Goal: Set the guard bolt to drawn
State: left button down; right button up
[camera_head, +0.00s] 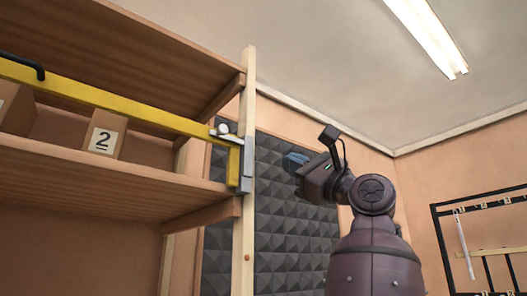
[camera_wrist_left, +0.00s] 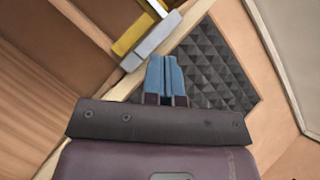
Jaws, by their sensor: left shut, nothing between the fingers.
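A yellow guard bar (camera_head: 150,113) runs across the front of the wooden shelf. At its right end, by the pale upright post, is a silver bolt with a round knob (camera_head: 223,129). A grey metal bracket (camera_head: 247,165) is fixed on the post below it, and it also shows in the left wrist view (camera_wrist_left: 152,40). I cannot tell the bolt's exact position. My left gripper (camera_head: 295,162) is to the right of the post, apart from the bolt. In the left wrist view, its blue fingers (camera_wrist_left: 165,75) are together and empty, just below the bracket. My right gripper is not in view.
A wooden block marked 2 (camera_head: 105,135) sits on the shelf behind the bar. A dark foam panel (camera_head: 285,235) hangs on the wall behind my left gripper. A black rack (camera_head: 480,245) is at the far right. Open air lies between gripper and post.

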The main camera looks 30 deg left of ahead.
pick_arm(q)
jog(key=s+a+n+h, duration=0.1)
jog(key=s+n, duration=0.1)
jog(key=s, duration=0.1)
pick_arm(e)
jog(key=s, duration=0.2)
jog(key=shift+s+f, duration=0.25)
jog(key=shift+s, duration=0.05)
pick_arm(q)
jog(key=p, duration=0.3)
send_near(236, 139)
jog(key=s+a, duration=0.2)
jog(key=a, duration=0.2)
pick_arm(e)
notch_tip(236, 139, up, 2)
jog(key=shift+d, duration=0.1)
pick_arm(q)
jog(key=shift+s+a+r, duration=0.45)
jog(key=shift+s+r, duration=0.15)
jog(key=shift+r, duration=0.1)
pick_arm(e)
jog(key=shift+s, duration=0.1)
pick_arm(q)
jog(key=shift+s+a+r+p, duration=0.25)
jog(key=shift+s+r+p, duration=0.1)
jog(key=shift+s+r, duration=0.1)
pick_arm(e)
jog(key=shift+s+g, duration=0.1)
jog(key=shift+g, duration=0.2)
